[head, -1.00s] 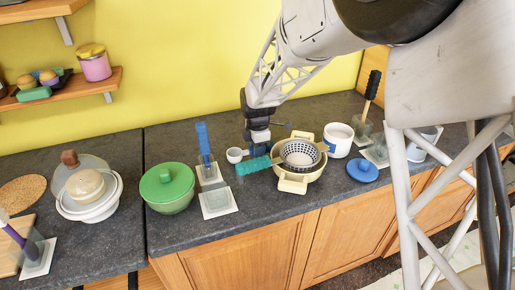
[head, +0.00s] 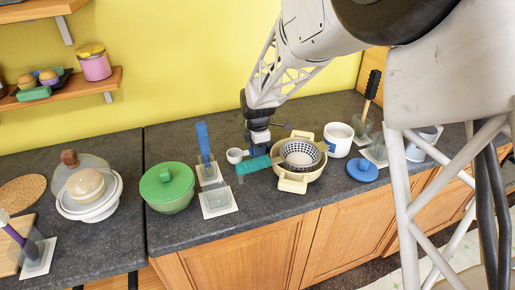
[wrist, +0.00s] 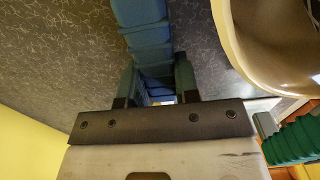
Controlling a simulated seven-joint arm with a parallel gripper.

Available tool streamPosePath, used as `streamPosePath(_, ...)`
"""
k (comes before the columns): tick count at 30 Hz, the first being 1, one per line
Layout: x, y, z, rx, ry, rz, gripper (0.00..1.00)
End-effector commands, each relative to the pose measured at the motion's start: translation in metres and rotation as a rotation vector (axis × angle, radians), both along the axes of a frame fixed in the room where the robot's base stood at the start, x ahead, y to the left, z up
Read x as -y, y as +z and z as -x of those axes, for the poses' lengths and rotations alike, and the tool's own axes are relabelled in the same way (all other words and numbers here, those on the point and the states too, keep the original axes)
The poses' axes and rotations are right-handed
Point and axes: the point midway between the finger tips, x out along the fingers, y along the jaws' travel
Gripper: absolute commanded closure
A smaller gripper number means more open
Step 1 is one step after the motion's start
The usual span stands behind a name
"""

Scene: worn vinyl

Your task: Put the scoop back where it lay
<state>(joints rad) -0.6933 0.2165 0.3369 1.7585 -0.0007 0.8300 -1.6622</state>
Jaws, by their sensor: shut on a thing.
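My gripper (head: 258,148) is low over the dark counter, just left of the cream pot (head: 292,185). In the wrist view my gripper (wrist: 160,90) is shut on a blue ribbed handle (wrist: 148,42), which runs up the picture between the fingers. I take this handle to be the scoop's. A small white cup (head: 235,155) shows just left of my gripper in the head view and looks like the scoop's bowl; the join is hidden. I cannot tell whether it touches the counter. Where the scoop lay is not clear from these frames.
A dotted strainer (head: 300,154) with a teal handle (head: 253,165) rests on the pot, the handle close to my gripper. Clear holders on white tiles (head: 218,203) stand left, one with a blue tool (head: 203,138). A green lidded bowl (head: 167,185) is further left.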

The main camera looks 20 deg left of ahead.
Motion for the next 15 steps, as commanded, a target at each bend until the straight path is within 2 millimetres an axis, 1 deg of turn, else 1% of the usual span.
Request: streamPosePath(15,-0.0001,-0.0043,-0.0001,0.000,0.000,0.000,0.95)
